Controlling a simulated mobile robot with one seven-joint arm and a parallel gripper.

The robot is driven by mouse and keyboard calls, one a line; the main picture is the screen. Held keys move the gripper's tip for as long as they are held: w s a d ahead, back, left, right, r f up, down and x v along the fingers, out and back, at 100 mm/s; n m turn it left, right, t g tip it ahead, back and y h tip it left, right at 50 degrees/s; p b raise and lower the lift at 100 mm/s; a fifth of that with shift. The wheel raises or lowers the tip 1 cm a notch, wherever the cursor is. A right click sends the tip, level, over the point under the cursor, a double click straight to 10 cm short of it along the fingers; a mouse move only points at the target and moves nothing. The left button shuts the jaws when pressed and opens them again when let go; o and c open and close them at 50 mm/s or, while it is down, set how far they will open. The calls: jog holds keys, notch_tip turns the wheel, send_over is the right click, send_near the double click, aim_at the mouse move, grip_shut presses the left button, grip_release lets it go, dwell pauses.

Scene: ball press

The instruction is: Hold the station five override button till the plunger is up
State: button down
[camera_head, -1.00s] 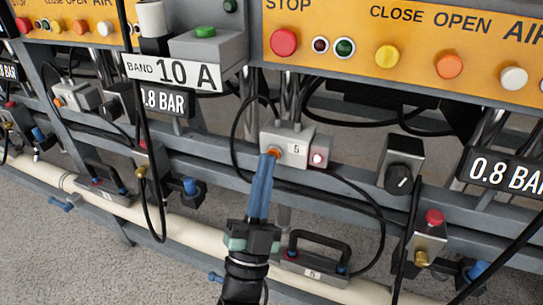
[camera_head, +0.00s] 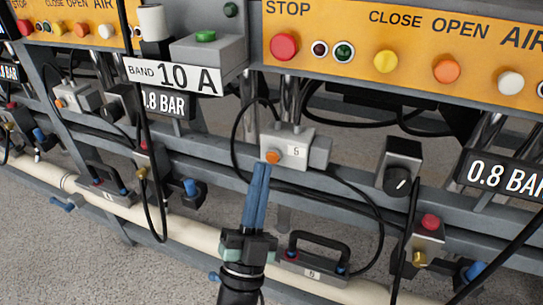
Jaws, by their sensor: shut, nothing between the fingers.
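The station five override box (camera_head: 288,140) is a light grey block marked 5, mounted on the frame rail in the middle of the view. Its orange button (camera_head: 272,156) faces me on the left part of its front. My gripper (camera_head: 262,167) is shut and empty, its blue fingers together and pointing up. The fingertips are just below and left of the button, and the button's face shows clear of them. The grey block (camera_head: 319,151) on the box's right shows no light. I cannot make out which part is the plunger or its height.
A black handle marked 5 (camera_head: 318,245) is right of my wrist, on the cream pipe (camera_head: 190,230). A black cable loops around the box. A black knob box (camera_head: 400,165) and a red-topped valve (camera_head: 430,222) stand further right. The orange panel (camera_head: 405,50) overhangs above.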

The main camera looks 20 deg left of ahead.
jog(key=s+p, duration=0.1)
jog(key=s, duration=0.4)
jog(key=shift+a+p, duration=0.1)
jog(key=shift+p, duration=0.3)
jog(key=w+d+r+n+y+p, duration=0.2)
jog(key=r+n, duration=0.1)
jog(key=r, duration=0.9)
jog(key=w+d+r+n+y+p, duration=0.1)
jog(key=w+r+n+y+p, duration=0.15)
jog(key=r, duration=0.95)
jog(key=s+d+r+h+p, duration=0.2)
jog(key=s+d+r, duration=0.15)
jog(key=r, duration=0.45)
jog(key=s+d+r+n+h+p, duration=0.1)
jog(key=s+d+r+h+p, duration=0.2)
jog(key=r, duration=0.5)
jog(key=s+d+r+h+p, duration=0.2)
jog(key=d+r, duration=0.3)
jog(key=r, duration=0.4)
notch_tip(320, 180, up, 35)
jog(key=p, duration=3.6)
jog(key=shift+w+y, duration=0.35)
jog(key=shift+w, duration=0.1)
